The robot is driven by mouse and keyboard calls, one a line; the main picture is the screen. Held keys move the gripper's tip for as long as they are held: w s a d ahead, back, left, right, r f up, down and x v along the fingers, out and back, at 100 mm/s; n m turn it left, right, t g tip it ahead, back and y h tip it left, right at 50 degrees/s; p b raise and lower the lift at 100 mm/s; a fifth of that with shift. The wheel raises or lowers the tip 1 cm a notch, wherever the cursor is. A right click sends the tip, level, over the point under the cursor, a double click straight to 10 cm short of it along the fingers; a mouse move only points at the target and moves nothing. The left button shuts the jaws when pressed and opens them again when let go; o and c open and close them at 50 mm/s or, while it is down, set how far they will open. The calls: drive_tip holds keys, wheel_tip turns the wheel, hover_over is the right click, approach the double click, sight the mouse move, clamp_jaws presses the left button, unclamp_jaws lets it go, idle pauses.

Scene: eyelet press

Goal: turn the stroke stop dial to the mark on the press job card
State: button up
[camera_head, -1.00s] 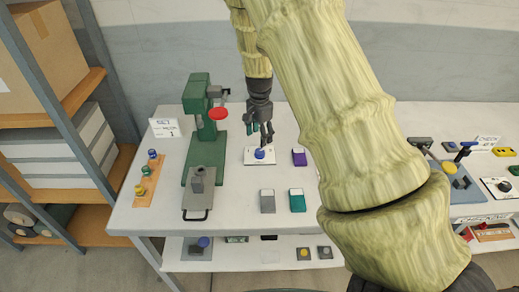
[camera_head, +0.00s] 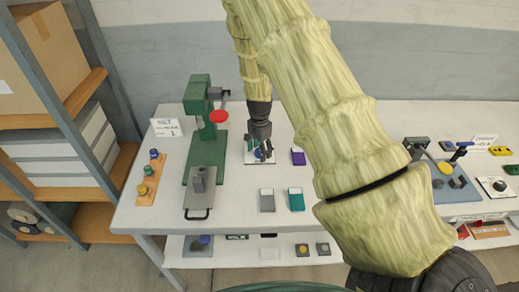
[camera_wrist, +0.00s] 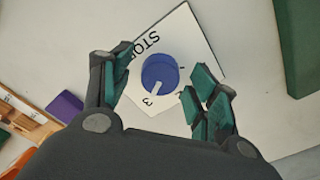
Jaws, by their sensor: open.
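The stroke stop dial is a blue round knob (camera_wrist: 158,72) on a white plate (camera_wrist: 182,30) lettered "STOP". In the wrist view its white pointer line points at the "3"; other marks by the right finger are partly hidden. My gripper (camera_head: 262,153) is over the plate, pointing down. In the wrist view its green-padded fingers (camera_wrist: 163,67) are open on either side of the dial, with visible gaps; I cannot tell whether they are at its height. A white card (camera_head: 166,127) behind the table's left part reads "SET" with a "1" at the bottom.
A green press (camera_head: 203,130) with a red knob stands left of my gripper. A purple block (camera_head: 298,157) is close on the right; grey (camera_head: 267,200) and teal (camera_head: 296,199) blocks lie in front. A second card (camera_head: 484,142) and other devices are at the right.

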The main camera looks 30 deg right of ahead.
drive_tip(key=c, duration=1)
drive_tip(key=shift+c, duration=0.2)
